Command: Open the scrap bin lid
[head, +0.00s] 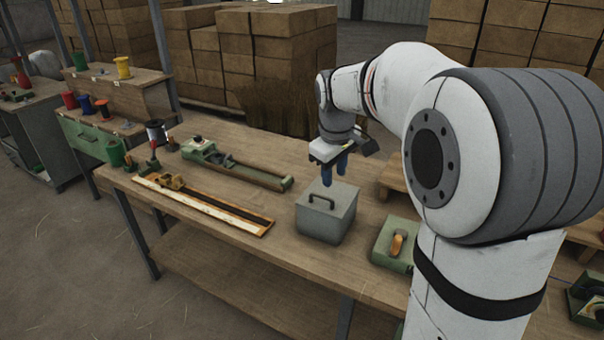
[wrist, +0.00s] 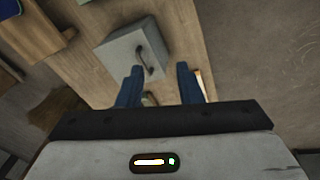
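The scrap bin (head: 325,218) is a grey metal box near the front edge of the wooden table, right of the middle of the head view. Its lid is shut, with a dark handle (head: 322,201) on top. In the wrist view the bin (wrist: 124,62) sits ahead of my fingers, and its handle (wrist: 146,63) is near the left fingertip. My gripper (head: 334,178) has blue fingers pointing down, just above and behind the bin. In the wrist view my gripper (wrist: 160,70) is open, with nothing between its fingers. Contact with the handle is not visible.
A green-ended fixture (head: 235,165) and a long wooden strip (head: 205,203) lie left of the bin on the table (head: 250,250). A green box with an orange knob (head: 396,245) stands close on the right. Colored spools (head: 123,68) stand at the far left.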

